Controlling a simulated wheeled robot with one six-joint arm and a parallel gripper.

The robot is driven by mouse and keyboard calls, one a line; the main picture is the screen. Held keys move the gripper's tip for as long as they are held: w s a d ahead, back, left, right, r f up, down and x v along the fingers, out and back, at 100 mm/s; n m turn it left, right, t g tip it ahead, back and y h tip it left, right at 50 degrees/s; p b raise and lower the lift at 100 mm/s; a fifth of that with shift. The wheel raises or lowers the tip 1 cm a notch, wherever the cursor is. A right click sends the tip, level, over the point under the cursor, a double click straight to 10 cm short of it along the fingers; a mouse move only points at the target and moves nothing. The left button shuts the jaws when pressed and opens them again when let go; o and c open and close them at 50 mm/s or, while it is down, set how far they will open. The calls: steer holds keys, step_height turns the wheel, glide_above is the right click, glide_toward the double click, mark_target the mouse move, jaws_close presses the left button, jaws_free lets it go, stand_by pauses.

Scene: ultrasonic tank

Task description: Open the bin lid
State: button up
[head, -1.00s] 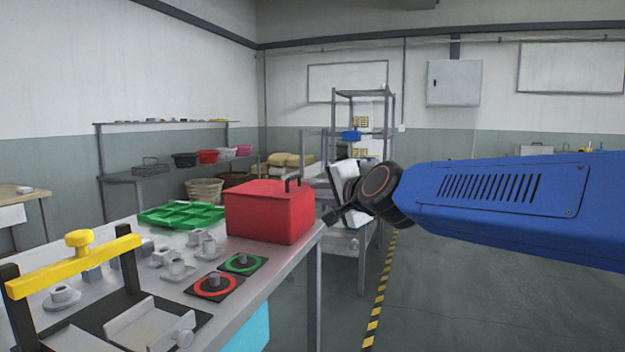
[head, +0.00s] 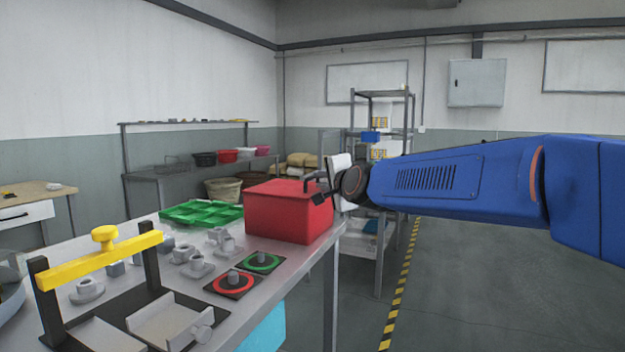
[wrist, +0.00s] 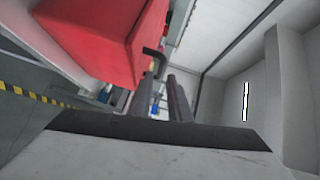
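The red bin (head: 288,215) stands at the right end of the metal table, with its red lid (head: 280,187) closed. The lid's black handle (head: 313,181) is on top and partly overlaps my gripper in the head view. My gripper (head: 325,196) is at the right side of the bin, close to the handle. In the wrist view the bin (wrist: 100,35) is at the upper left and the handle (wrist: 155,58) is just beyond the fingertips. The two dark fingers of my gripper (wrist: 158,85) are apart with nothing between them. I cannot tell whether they touch the handle.
A green tray (head: 202,214) is left of the bin. Red-ringed (head: 233,283) and green-ringed (head: 262,262) pads lie in front, with several grey parts. A yellow-barred fixture (head: 100,262) stands at front left. A shelf rack (head: 382,110) is behind. Floor at right is clear.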

mark_target(313, 178)
steer(key=x, duration=0.7)
steer(key=shift+w+a, duration=0.15)
steer(key=shift+w, duration=0.15)
jaws_close()
